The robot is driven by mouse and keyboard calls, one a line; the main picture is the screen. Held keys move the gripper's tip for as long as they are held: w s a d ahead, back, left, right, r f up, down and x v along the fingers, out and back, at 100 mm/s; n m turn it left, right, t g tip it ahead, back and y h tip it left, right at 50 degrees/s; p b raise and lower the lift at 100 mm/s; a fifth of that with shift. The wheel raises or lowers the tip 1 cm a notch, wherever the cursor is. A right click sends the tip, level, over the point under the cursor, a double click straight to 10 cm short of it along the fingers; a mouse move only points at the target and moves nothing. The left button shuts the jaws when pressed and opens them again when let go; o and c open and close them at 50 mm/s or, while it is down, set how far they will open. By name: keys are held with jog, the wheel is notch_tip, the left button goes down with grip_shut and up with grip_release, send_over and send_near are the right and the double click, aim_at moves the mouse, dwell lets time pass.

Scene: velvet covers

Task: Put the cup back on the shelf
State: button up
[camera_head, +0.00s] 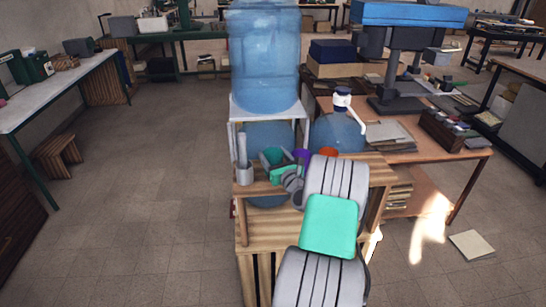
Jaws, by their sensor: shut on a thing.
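My gripper (287,157) is small and partly hidden behind my own arm, over the top of the wooden shelf unit (262,233). Its jaws are shut on a cup, but I cannot tell clearly which one. A teal cup (271,158) shows at its left and a purple cup (302,155) at its right, both very close to the fingers. An orange-red cup (328,153) shows farther right, behind my arm. Whether the held cup touches the shelf cannot be told from here.
A grey upright container (243,169) stands at the shelf's left end. Behind are a large blue water bottle (264,55) on a white stand (268,118) and a round blue bottle with a pump (342,102). A cluttered workbench (428,153) is at right.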

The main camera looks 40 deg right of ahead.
jog(key=shift+f+b, duration=0.35)
jog(key=shift+f, duration=0.15)
jog(key=o, duration=1.6)
jog(key=shift+o, duration=0.2)
